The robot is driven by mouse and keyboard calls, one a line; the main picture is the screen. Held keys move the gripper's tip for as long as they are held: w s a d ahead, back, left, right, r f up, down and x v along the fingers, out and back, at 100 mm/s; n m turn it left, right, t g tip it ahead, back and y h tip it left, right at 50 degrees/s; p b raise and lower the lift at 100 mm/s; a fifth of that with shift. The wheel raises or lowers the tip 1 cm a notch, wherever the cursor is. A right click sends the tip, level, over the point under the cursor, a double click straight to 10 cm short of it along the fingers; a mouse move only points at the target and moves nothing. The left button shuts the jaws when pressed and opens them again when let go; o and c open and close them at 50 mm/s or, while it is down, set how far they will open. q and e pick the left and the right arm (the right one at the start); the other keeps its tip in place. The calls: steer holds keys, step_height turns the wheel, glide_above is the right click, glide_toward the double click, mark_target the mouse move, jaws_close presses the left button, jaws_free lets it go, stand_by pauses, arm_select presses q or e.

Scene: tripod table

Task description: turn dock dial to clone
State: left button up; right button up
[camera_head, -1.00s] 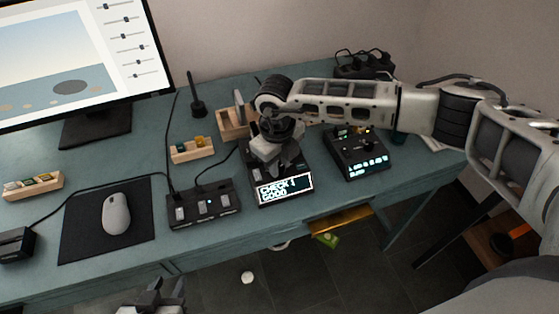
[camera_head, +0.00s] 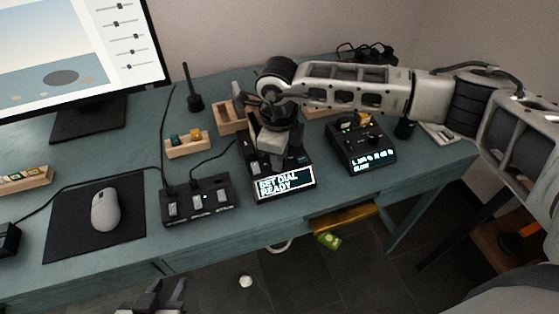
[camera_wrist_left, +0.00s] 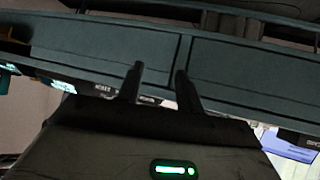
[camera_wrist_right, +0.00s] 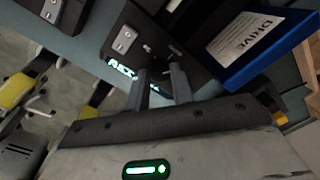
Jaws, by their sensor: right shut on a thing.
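The dock (camera_head: 286,184) is a black box on the teal desk, and its lit screen reads "SET DIAL READY". My right gripper (camera_head: 270,160) reaches down over its top. In the right wrist view its fingers (camera_wrist_right: 161,72) are shut at the dock's face (camera_wrist_right: 140,38), beside a toggle switch and the lit screen. The dial is hidden between the fingers, and its setting cannot be read. A blue-edged drive labelled "DRIVE" (camera_wrist_right: 250,42) is beside the fingers. My left gripper (camera_head: 160,295) is low before the desk, open and empty; its fingers show apart in the left wrist view (camera_wrist_left: 160,72).
A switch box (camera_head: 200,201) is left of the dock, and another black device with a lit display (camera_head: 362,150) is right of it. Wooden trays (camera_head: 188,145) stand behind. A mouse (camera_head: 105,209) lies on a dark mat. A drawer (camera_head: 343,220) shows below the desk edge.

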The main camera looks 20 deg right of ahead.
steer(key=shift+f+n+b, duration=0.15)
steer(key=shift+n+b, duration=0.65)
steer(key=shift+n, duration=0.1)
steer(key=shift+d+n+b, duration=0.1)
steer(key=shift+n+b, duration=0.9)
steer(key=shift+n, duration=0.2)
steer(key=shift+n+b, duration=0.65)
steer(key=shift+n, duration=0.15)
arm_select(q)
steer(key=shift+w+d+f+n+t+h, duration=0.2)
steer(key=shift+d+f, duration=0.1)
steer(key=shift+f, duration=0.15)
steer(key=shift+w+d+f+n+t+h, duration=0.1)
steer(key=shift+d+f+n+t+h, duration=0.15)
steer(key=shift+f, duration=0.2)
arm_select(e)
steer(key=shift+r+n, duration=0.2)
steer(key=shift+n, duration=0.1)
arm_select(q)
steer(key=shift+b, duration=0.3)
steer(key=shift+r, duration=0.1)
arm_select(e)
steer(key=o, duration=1)
